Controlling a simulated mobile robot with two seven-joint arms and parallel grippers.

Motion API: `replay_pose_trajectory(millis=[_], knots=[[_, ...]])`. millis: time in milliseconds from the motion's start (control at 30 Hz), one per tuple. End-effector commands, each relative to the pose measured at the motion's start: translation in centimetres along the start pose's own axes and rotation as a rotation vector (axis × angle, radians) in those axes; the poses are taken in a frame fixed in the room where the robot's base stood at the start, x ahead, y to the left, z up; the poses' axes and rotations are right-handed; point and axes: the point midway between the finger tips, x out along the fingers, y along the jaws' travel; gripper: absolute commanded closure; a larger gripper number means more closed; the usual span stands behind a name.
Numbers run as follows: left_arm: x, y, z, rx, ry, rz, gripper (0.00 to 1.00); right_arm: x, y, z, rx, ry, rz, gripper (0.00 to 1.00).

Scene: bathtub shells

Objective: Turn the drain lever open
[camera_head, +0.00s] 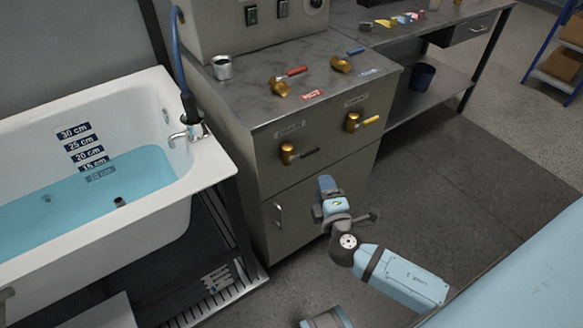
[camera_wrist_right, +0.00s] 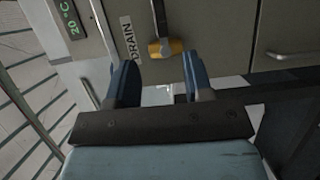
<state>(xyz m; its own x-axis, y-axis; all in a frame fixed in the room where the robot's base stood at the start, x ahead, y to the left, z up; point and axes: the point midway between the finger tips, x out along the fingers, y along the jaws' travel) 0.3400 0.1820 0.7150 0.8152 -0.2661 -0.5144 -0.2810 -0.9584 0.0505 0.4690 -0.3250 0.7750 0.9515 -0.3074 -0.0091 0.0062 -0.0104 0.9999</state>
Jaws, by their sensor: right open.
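The drain lever is a brass valve (camera_head: 288,153) with a dark handle (camera_head: 309,153), on the cabinet front below a label reading DRAIN. The handle points right, roughly level, in the head view. In the right wrist view the brass valve body (camera_wrist_right: 166,48) and dark handle (camera_wrist_right: 160,17) lie just beyond my fingers, beside the DRAIN label (camera_wrist_right: 129,38). My right gripper (camera_head: 326,186) is open and empty, in front of the cabinet and below right of the lever. Its two blue fingers (camera_wrist_right: 157,75) are apart, with a visible gap to the valve. My left gripper is not in view.
Red-handled (camera_head: 283,85) and blue-handled (camera_head: 343,63) valves and a metal cup (camera_head: 222,67) are on top. The white bathtub (camera_head: 213,165) holds blue water at left. Floor right of the cabinet is clear.

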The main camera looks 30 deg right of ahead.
Motion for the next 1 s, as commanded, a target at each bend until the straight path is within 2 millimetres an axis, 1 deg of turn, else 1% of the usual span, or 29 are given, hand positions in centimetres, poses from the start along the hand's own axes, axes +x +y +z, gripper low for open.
replay_pose_trajectory(millis=[133,233,600,700,800,900,1000], knots=[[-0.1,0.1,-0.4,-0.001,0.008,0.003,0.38,0.9,0.1,0.1,-0.013,-0.002,0.014,0.53],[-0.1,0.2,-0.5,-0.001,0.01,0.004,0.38,2.2,0.3,0.1,-0.012,-0.002,0.015,0.53],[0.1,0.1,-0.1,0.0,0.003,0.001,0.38,10.0,0.3,0.1,-0.012,-0.002,0.013,0.53],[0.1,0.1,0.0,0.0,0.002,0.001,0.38,11.6,0.3,0.1,-0.01,-0.003,0.012,0.53],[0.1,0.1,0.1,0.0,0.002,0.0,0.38,12.8,0.3,0.1,-0.011,-0.003,0.012,0.53],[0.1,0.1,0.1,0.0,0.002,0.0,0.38,13.6,0.2,0.1,-0.01,-0.002,0.011,0.53],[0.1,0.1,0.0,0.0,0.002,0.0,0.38,13.9,0.2,0.1,-0.01,-0.002,0.01,0.53]])
